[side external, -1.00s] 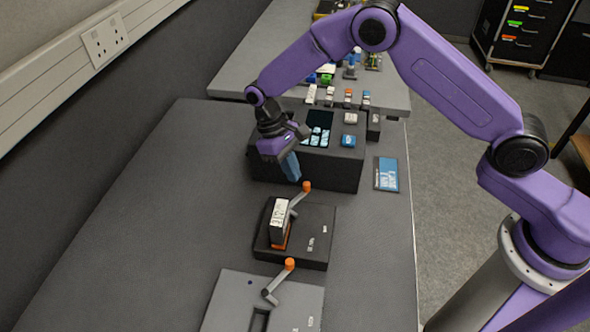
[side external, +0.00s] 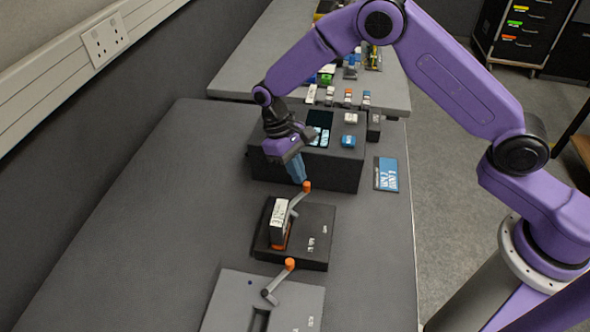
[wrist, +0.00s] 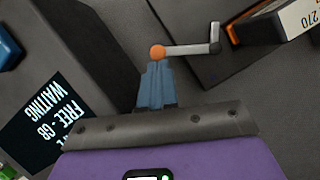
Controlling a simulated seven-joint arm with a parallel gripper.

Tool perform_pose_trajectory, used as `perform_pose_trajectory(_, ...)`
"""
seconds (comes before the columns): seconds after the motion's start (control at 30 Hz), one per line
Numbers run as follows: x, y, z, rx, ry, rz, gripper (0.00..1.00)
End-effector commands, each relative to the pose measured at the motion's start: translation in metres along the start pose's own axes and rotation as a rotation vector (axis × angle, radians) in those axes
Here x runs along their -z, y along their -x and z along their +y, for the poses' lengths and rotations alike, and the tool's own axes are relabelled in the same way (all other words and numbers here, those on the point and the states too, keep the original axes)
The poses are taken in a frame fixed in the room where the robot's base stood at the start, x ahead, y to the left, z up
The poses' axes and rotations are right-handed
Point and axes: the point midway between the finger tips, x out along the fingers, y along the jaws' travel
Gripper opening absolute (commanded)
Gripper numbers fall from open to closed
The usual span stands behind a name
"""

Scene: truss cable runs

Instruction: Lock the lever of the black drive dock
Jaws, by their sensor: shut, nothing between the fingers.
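The black drive dock (side external: 318,232) lies on the table in the side view, with a white-and-orange drive (side external: 279,222) standing upright in it. Its lever (side external: 297,198) is a grey arm ending in an orange knob (side external: 307,186), pointing up toward the black box. My gripper (side external: 301,178), with blue fingers, is shut and empty, tilted down just beside the knob. In the wrist view the fingertips (wrist: 156,64) are right at the orange knob (wrist: 157,52); I cannot tell whether they touch. The lever arm (wrist: 188,49) runs right to its pivot by the dock (wrist: 235,22).
A grey dock (side external: 232,290) with its own orange-knobbed lever (side external: 290,264) lies in front. A large black box (side external: 330,172) with a screen stands behind my gripper. A blue-and-white card (side external: 387,174) lies right of it. The table's left side is clear.

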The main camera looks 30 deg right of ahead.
Motion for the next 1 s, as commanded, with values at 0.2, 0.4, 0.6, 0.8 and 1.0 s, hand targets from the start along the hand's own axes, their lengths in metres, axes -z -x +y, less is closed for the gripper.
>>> perform_pose_trajectory(0.2,-0.003,-0.001,0.001,0.012,-0.032,-0.001,0.0)
perform_pose_trajectory(0.4,-0.007,-0.003,0.002,0.037,-0.095,-0.002,0.0)
perform_pose_trajectory(0.6,-0.017,-0.007,0.004,0.086,-0.22,-0.002,0.0)
perform_pose_trajectory(0.8,-0.03,-0.012,0.003,0.156,-0.397,-0.003,0.0)
perform_pose_trajectory(1.0,-0.043,-0.017,0.0,0.225,-0.572,-0.003,0.0)
